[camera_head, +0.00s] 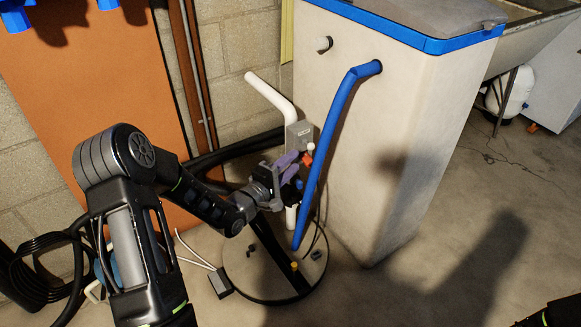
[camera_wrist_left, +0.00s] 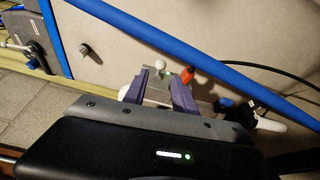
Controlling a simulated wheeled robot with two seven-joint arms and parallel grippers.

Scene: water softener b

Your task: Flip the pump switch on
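A grey box (camera_head: 300,134), likely the pump switch, sits beside the white pipe at the left of the big beige tank. A small red-orange part (camera_head: 309,149) shows just below it; a red part (camera_wrist_left: 188,72) also shows in the left wrist view. My left gripper (camera_head: 287,168) has purple fingers and is just below the grey box. In the left wrist view its fingers (camera_wrist_left: 158,90) are apart, with a grey surface visible between and beyond them. A small white round knob (camera_wrist_left: 160,64) lies past the fingertips. I cannot tell whether anything is touched.
A blue pipe (camera_head: 333,130) runs from the tank (camera_head: 385,165) down to a round floor cover (camera_head: 237,270), close right of my gripper. Black hoses (camera_head: 30,262) lie coiled at left. An orange panel (camera_head: 85,85) stands behind my left arm.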

